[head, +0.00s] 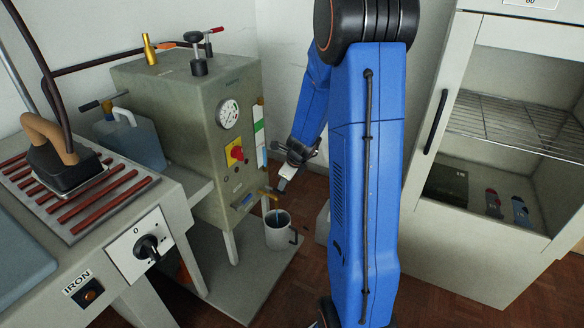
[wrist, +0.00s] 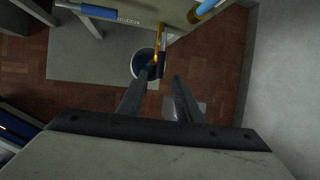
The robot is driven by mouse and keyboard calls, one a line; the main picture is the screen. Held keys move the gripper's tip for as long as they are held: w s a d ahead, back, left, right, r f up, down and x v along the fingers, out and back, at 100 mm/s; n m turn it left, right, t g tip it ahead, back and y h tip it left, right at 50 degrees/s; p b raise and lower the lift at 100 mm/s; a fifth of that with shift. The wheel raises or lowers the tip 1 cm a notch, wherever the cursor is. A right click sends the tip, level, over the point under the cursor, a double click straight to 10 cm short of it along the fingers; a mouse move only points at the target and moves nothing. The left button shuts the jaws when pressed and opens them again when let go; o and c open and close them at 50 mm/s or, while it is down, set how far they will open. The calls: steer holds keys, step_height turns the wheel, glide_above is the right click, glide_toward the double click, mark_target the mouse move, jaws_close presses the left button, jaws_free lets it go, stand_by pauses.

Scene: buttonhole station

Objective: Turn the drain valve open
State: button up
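The drain valve (head: 270,193) is a small brass-coloured fitting low on the front of the grey-green boiler (head: 195,120). In the wrist view the brass fitting (wrist: 157,45) lies just beyond my fingertips, with a dark blue piece by it over the mug. A grey mug (head: 280,236) stands below the valve; its rim also shows in the wrist view (wrist: 135,66). My gripper (head: 283,184) is close to the valve, slightly above and right of it. In the wrist view my gripper (wrist: 164,76) has its fingers apart with nothing between them. I cannot tell the valve's exact angle.
A pressure gauge (head: 229,113) and a red-and-yellow switch (head: 235,154) are on the boiler front above the valve. An iron (head: 62,165) rests on a ribbed stand at left. An open white cabinet (head: 470,235) stands at right. Wooden floor lies between.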

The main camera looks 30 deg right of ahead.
steer(key=v, duration=1)
steer(key=shift+r, duration=0.2)
steer(key=shift+s, duration=0.15)
steer(key=s+a+r+n, duration=1)
steer(key=s+a+n, duration=0.2)
steer(key=a+n, duration=0.25)
steer(key=s+a+r+n, duration=0.1)
steer(key=s+a+n, duration=0.1)
steer(key=s+n, duration=0.6)
steer(key=s+a+r+n, duration=0.2)
steer(key=s+n, duration=0.5)
steer(key=s, duration=0.1)
steer(key=shift+s+r+n, duration=0.15)
steer(key=shift+s+n, duration=0.2)
